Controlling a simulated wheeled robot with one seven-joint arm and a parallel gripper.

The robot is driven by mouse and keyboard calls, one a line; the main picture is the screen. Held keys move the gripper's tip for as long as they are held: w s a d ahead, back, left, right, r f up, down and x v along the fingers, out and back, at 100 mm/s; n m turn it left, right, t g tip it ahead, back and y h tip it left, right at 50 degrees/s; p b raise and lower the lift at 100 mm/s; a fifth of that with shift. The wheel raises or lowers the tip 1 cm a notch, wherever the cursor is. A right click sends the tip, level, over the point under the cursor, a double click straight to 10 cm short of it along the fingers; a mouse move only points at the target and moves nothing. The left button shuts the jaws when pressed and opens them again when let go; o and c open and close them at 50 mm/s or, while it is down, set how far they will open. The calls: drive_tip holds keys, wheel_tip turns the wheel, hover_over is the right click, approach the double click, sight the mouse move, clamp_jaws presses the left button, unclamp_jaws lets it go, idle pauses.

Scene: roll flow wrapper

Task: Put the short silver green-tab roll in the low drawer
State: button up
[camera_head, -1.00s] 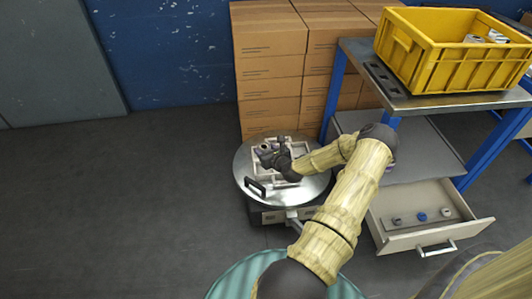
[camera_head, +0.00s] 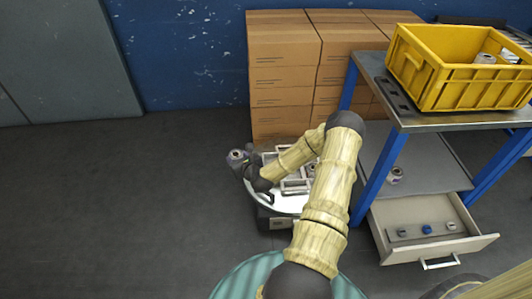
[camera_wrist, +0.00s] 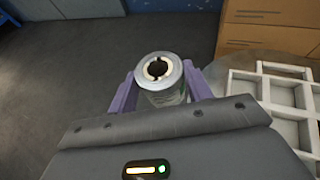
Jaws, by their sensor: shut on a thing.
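My gripper (camera_head: 246,168) is shut on a silver roll (camera_wrist: 168,95), seen end-on in the wrist view with a pale ring around a dark core hole. The purple fingers stand on both sides of it. In the head view the held roll (camera_head: 236,158) is at the left edge of the round table, raised and clear of the tray. I cannot make out a green tab. The low drawer (camera_head: 457,248) is open at the lower right, far from my gripper. It holds a grey strip with a few small pieces, one of them blue.
A white divided tray (camera_wrist: 286,98) lies on the round table beside my gripper. A yellow crate (camera_head: 470,86) with rolls is on the bench top. Blue bench legs (camera_head: 382,178) and stacked cartons (camera_head: 282,75) stand nearby.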

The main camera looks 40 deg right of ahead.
drive_tip(key=a+r+p, duration=0.2)
drive_tip(key=a+r, duration=0.1)
drive_tip(key=a, duration=0.6)
drive_tip(key=s+a+r+n+y+p, duration=0.1)
drive_tip(key=a+r+p, duration=0.2)
drive_tip(key=a, duration=0.7)
drive_tip(key=shift+s+a+r+y, duration=0.15)
drive_tip(key=shift+s+r+y, duration=0.15)
drive_tip(key=shift+r, duration=0.1)
